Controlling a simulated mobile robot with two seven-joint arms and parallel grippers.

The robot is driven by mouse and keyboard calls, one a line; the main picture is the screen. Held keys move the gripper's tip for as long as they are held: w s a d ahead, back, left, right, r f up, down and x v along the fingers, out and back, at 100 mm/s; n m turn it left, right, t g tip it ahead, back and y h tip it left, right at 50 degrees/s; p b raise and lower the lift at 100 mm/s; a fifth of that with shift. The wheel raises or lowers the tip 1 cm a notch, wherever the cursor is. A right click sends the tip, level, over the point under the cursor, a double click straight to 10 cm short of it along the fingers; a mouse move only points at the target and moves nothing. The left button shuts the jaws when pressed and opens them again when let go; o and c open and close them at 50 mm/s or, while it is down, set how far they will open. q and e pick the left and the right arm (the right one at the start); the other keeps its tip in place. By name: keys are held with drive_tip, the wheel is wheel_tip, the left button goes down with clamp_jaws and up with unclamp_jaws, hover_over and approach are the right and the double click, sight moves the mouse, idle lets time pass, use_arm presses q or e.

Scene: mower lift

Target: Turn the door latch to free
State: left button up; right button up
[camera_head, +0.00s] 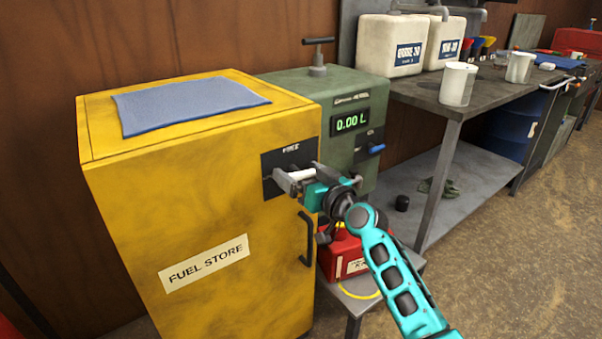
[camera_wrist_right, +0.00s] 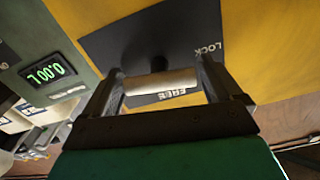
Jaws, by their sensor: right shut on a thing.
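The yellow fuel store cabinet (camera_head: 205,200) stands at the left, its door shut. The door latch (camera_head: 300,174) is a pale bar in front of a black plate (camera_head: 270,188) at the door's upper right. The latch also shows in the right wrist view (camera_wrist_right: 160,82). The plate (camera_wrist_right: 110,45) bears the words LOCK and FREE there. My right gripper (camera_head: 297,180) is at the latch, shut on it, one finger at each end of the bar in the wrist view (camera_wrist_right: 162,88). The gripper hides part of the plate. My left gripper is not in view.
A black door handle (camera_head: 307,240) sits below the latch. A green pump (camera_head: 350,110) reading 0.00 L stands beside the cabinet, above a red can (camera_head: 345,256) on a low stand. A blue cloth (camera_head: 190,103) lies on the cabinet. A workbench (camera_head: 440,98) runs along the right.

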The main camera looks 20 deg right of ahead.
drive_tip(key=m+p, duration=0.1)
drive_tip(key=m, duration=0.2)
drive_tip(key=shift+m, duration=0.4)
drive_tip(key=m+p, duration=0.1)
drive_tip(key=m, duration=0.3)
drive_tip(key=shift+m, duration=0.3)
drive_tip(key=m+p, duration=0.1)
drive_tip(key=m, duration=0.3)
drive_tip(key=shift+d+f+m+p, duration=0.1)
drive_tip(key=shift+m+p, duration=0.25)
drive_tip(key=shift+m, duration=1.45)
drive_tip(key=o, duration=0.7)
drive_tip(key=shift+s, duration=0.1)
